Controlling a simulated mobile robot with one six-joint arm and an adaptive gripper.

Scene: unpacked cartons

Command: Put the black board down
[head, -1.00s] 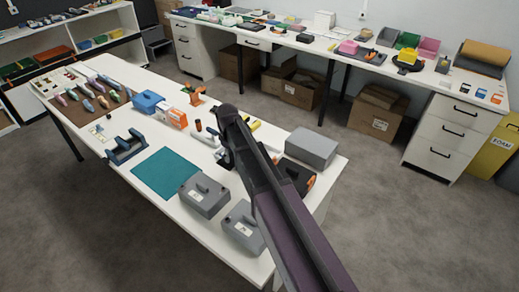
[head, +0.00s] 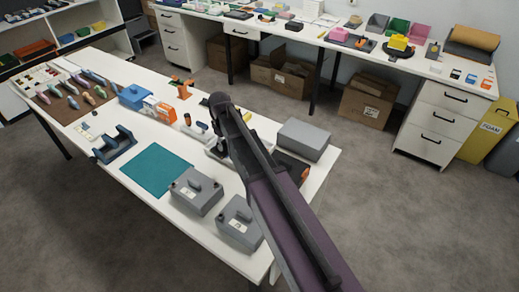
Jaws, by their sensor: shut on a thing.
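My arm reaches from the bottom right up over the white workbench, and its upper end is above the middle of the bench. My gripper is hidden behind my own arm, so its jaws and anything in them do not show. I cannot make out a black board for certain. A dark thing with an orange end (head: 292,167) lies on the bench just right of my arm, partly covered by it; I cannot tell what it is.
On the white workbench (head: 222,238) are a teal mat (head: 156,169), two grey boxes with handles (head: 195,190) (head: 239,222), a larger grey box (head: 304,138), a blue box (head: 134,97) and a dark blue holder (head: 115,145). The teal mat is bare. Cartons (head: 368,103) stand under the back bench.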

